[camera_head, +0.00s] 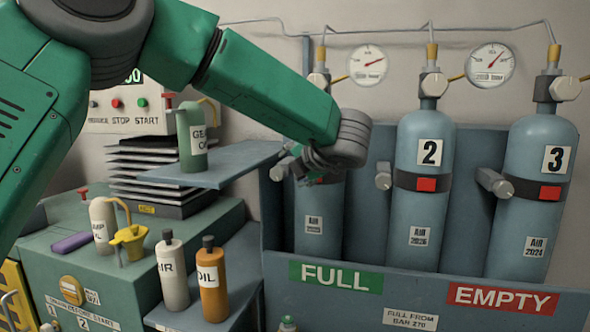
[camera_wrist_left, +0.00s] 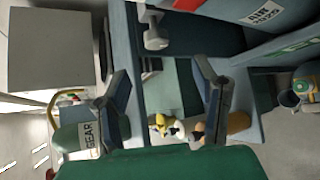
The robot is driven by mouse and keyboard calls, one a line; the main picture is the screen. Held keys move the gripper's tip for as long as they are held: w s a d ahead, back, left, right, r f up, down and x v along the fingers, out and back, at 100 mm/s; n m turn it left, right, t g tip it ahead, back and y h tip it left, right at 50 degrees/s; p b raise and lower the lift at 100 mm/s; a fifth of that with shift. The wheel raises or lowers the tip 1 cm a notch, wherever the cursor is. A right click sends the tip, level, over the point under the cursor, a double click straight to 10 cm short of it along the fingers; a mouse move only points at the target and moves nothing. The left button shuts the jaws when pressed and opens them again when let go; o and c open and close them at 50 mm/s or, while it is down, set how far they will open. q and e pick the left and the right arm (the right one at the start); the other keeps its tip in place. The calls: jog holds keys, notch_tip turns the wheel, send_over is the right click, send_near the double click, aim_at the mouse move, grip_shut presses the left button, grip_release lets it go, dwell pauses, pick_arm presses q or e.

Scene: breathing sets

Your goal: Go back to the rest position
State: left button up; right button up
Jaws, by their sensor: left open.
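My green left arm reaches in from the left in the head view. Its left gripper (camera_head: 308,172) is in front of the leftmost gas cylinder (camera_head: 318,225) in the rack and hides its upper middle. In the left wrist view the two fingers of the left gripper (camera_wrist_left: 167,88) stand well apart with nothing held between them. Cylinder 2 (camera_head: 420,215) and cylinder 3 (camera_head: 525,220) stand upright to the right of the gripper. My right gripper is in neither view.
A rack front (camera_head: 420,292) carries FULL and EMPTY signs. Left of the gripper, a shelf (camera_head: 225,165) holds a green gear oil bottle (camera_head: 192,140). Below stand a white bottle (camera_head: 172,275), an orange oil bottle (camera_head: 212,285) and a yellow oil can (camera_head: 130,242). Gauges (camera_head: 490,65) hang above the cylinders.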

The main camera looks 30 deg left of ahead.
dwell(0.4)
pick_arm(q)
jog(key=s+d+f+m+t+h+p, duration=0.1)
jog(key=s+d+f+m+h, duration=0.15)
jog(key=f+m, duration=0.9)
jog(key=s+d+f+m+t+h+p, duration=0.1)
jog(key=s+f+m+h+p, duration=0.15)
jog(key=f+m, duration=0.9)
jog(key=s+d+f+m+g+h, duration=0.2)
jog(key=s+f+m+g+h, duration=0.1)
jog(key=s+f, duration=1.3)
jog(key=s+f+m+g+h+p, duration=0.1)
jog(key=s+f+m+g, duration=0.2)
jog(key=s, duration=0.7)
jog(key=s+f+m+g+h+p, duration=0.1)
jog(key=s+f+m+g, duration=0.2)
jog(key=s, duration=0.8)
jog(key=shift+s+d+f+m+h, duration=0.2)
jog(key=shift+d+m+h, duration=0.1)
jog(key=shift+m, duration=0.8)
jog(key=shift+w+a, duration=0.1)
